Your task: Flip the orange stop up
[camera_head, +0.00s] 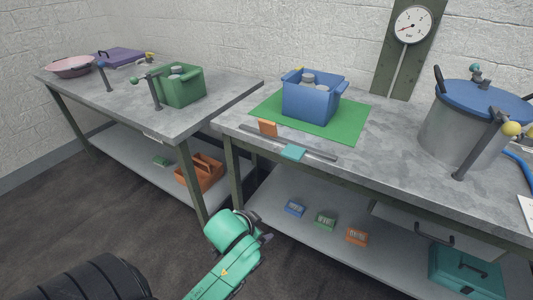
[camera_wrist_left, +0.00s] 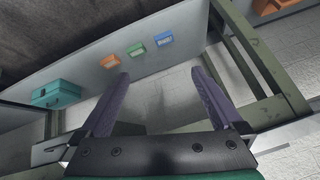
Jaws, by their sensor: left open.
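The orange stop (camera_head: 268,128) is a small plate at the left part of a grey rail (camera_head: 318,150) along the front of the right-hand table; it appears to stand up from the rail. A teal stop (camera_head: 293,152) further right on the rail looks laid flat toward the front edge. My left gripper (camera_head: 266,238) is low in front of the table, below its top and apart from both stops. In the left wrist view its two dark fingers (camera_wrist_left: 162,82) are spread with nothing between them. The stops do not show there. My right gripper is not in view.
A blue crate (camera_head: 313,103) stands on a green mat (camera_head: 262,106) behind the rail. A large pot (camera_head: 450,135) with a blue lid stands at right. The lower shelf (camera_head: 285,222) holds several small boxes and a teal case (camera_head: 465,272). The left-hand table (camera_head: 120,98) is beside it.

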